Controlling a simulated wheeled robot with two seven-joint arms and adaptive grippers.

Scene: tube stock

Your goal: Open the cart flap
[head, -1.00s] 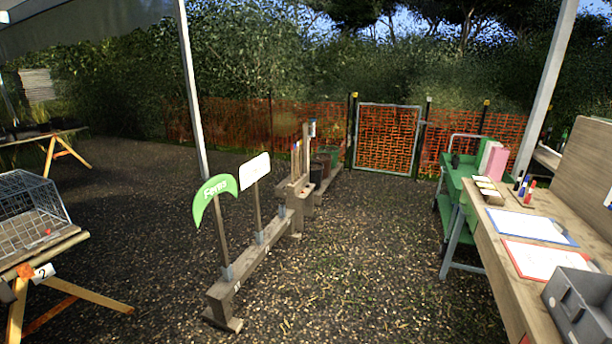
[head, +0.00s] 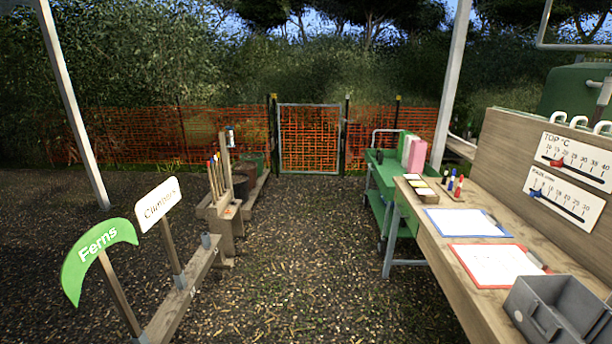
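A green cart (head: 376,198) with a push handle stands at the right of centre, beyond the wooden bench. Pink and pale upright items (head: 415,154) stand on its top. I cannot make out its flap from here; part of the cart is hidden behind the bench. Neither of my grippers is in view.
The wooden bench (head: 452,265) runs along the right, with clipboards (head: 466,222) and a grey box (head: 560,312). A sign rail with a green Ferns sign (head: 98,252) and a Climbers sign stands left. Gravel ground (head: 305,265) between them is clear, leading to a mesh gate (head: 308,140).

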